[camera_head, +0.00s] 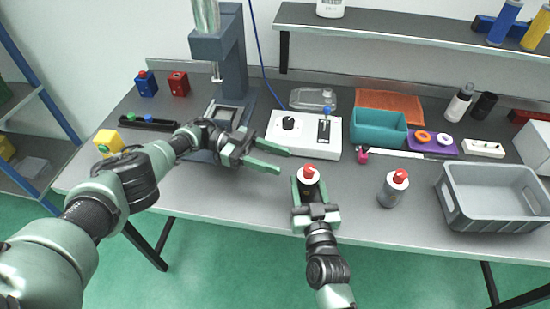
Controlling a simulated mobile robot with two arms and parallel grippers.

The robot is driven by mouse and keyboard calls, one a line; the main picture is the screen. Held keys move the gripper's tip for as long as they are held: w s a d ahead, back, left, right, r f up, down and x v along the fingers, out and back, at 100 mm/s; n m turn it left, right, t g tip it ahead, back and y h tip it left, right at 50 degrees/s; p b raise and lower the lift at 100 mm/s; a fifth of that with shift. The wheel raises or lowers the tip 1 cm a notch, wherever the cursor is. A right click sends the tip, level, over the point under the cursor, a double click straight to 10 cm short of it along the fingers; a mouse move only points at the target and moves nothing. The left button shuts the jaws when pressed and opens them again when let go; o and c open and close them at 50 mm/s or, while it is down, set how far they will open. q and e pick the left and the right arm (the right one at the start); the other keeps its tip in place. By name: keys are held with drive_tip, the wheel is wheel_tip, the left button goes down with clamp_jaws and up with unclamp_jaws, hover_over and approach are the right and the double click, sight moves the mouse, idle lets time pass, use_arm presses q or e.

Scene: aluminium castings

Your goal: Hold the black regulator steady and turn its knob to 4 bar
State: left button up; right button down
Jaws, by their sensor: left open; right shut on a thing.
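The black regulator (308,188) is a dark, short upright body with a red knob (308,172) on top, near the table's front edge. My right gripper (307,181) comes from the front and is shut on its body, one finger on each side. The gripper hides much of the body. I cannot read any scale or pressure on it. My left gripper (282,161) is open and empty, just left of and behind the regulator, with its fingers pointing right. It is apart from the knob.
A similar grey body with a red top (394,189) stands to the right, beside a grey crate (465,213). Behind my grippers are a white box with a black knob (305,135), a teal bin (378,127) and a small pink item (363,156). A grey press (232,60) stands back left.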

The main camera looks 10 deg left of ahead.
drive_tip(key=c, duration=0.6)
unclamp_jaws()
drive_tip(key=shift+s, duration=0.1)
